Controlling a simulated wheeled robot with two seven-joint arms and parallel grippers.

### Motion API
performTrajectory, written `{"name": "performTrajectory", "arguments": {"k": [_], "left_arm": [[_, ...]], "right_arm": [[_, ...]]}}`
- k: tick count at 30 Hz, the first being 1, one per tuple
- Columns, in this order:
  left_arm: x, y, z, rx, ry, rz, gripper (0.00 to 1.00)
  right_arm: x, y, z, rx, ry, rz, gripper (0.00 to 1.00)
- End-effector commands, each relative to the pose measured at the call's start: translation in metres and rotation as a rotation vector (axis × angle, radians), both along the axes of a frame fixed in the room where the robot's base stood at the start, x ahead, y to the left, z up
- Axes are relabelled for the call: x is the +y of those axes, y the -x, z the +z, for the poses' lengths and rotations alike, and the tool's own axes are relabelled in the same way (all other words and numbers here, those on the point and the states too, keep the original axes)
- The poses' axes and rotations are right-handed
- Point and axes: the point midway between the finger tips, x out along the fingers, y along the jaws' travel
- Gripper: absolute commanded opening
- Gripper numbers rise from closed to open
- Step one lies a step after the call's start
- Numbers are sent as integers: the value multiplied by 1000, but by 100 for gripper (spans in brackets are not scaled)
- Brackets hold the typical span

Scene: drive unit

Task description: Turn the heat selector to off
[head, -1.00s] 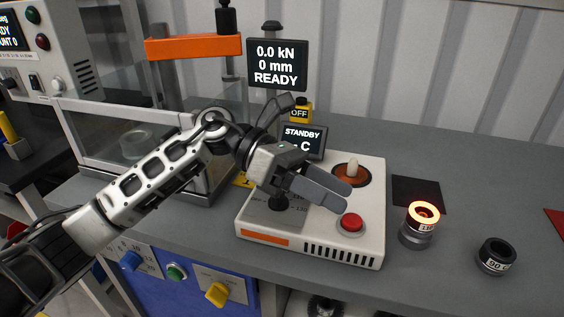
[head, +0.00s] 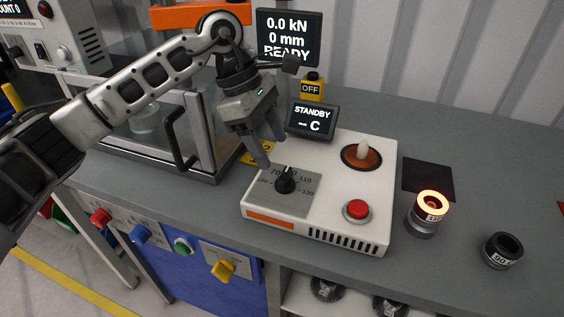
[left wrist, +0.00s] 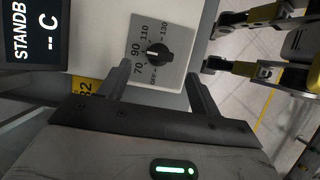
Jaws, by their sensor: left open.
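The heat selector is a black knob (head: 286,181) on a grey plate marked OFF, 70, 90, 110 and 130, on the left of a white heater unit (head: 330,205). It also shows in the left wrist view (left wrist: 158,52), where its pointer seems to face about 90. The unit's display (head: 312,120) reads STANDBY and -- C. My left gripper (head: 271,150) is open and empty, pointing down just behind the knob. In the left wrist view its fingers (left wrist: 159,75) are apart, with the knob beyond and between them, seemingly untouched. My right gripper is not recognisable.
A red button (head: 356,209) and a pale peg in a copper-coloured dish (head: 361,155) sit on the heater. A glowing ring-topped cylinder (head: 429,215) and a dark one (head: 502,251) stand to the right. A glass-sided enclosure (head: 150,130) stands to the left.

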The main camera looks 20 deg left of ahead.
Motion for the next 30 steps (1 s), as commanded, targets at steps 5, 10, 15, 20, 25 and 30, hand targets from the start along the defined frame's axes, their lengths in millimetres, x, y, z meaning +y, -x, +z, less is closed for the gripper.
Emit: {"name": "performTrajectory", "arguments": {"k": [5,10,15,20,25,30], "left_arm": [[-14,1,-31,2,2,-2,64],[-22,1,-50,1,1,-3,64],[-25,1,-57,-1,2,-2,64],[-25,1,-58,-2,2,-1,64],[-25,1,-58,0,2,-1,39],[-25,1,-58,0,2,-1,19]], "right_arm": [[-2,1,4,1,3,-4,72],[-3,3,2,11,4,-8,72],[-2,1,3,7,2,-12,72],[-2,-1,4,3,2,-11,72],[-2,-1,4,3,2,-11,72],[-2,-1,4,3,1,-11,72]]}}
